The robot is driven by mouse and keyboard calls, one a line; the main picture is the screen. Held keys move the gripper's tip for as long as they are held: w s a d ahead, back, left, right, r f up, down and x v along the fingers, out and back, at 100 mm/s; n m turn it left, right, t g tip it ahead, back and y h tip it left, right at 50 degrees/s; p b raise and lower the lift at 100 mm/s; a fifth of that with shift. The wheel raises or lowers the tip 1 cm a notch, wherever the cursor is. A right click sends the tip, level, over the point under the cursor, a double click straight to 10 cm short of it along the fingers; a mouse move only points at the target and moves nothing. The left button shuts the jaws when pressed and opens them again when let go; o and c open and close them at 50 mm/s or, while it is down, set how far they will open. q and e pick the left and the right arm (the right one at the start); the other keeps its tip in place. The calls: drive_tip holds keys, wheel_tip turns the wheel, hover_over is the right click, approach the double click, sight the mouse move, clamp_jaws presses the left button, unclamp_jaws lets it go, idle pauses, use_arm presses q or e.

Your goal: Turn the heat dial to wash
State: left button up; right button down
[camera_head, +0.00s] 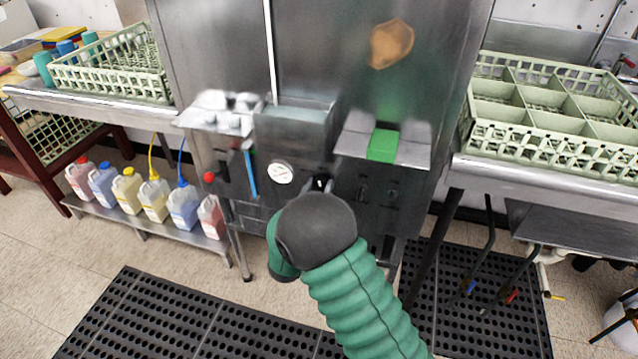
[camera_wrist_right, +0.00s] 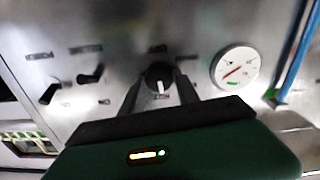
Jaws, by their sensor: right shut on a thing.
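The heat dial (camera_wrist_right: 158,77) is a round black knob with a white pointer mark on the steel control panel (camera_wrist_right: 120,50). In the wrist view its mark points toward the bottom of the picture. The fingers of my right gripper (camera_wrist_right: 160,90) stand on either side of it and are shut on it. In the head view my right gripper (camera_head: 320,184) reaches the panel just right of the white gauge (camera_head: 280,173), and my wrist hides most of the dial. The labels around the dial are too blurred to read. My left gripper is not in view.
Two smaller black knobs (camera_wrist_right: 90,74) (camera_wrist_right: 50,93) sit on the same panel. A red button (camera_head: 209,177) and a blue tube (camera_head: 249,172) are left of the gauge. Racks stand on both side counters, a left rack (camera_head: 112,75) and a right rack (camera_head: 550,135).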

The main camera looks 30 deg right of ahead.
drive_tip(key=shift+w+a+n+p, duration=0.1)
drive_tip(key=shift+n+p, duration=2.4)
drive_tip(key=shift+n, duration=0.05)
drive_tip(key=shift+w+a+n+p, duration=0.1)
drive_tip(key=shift+n+p, duration=2.4)
drive_tip(key=shift+n, duration=0.05)
drive_tip(key=shift+f, duration=0.1)
drive_tip(key=c, duration=0.9)
unclamp_jaws()
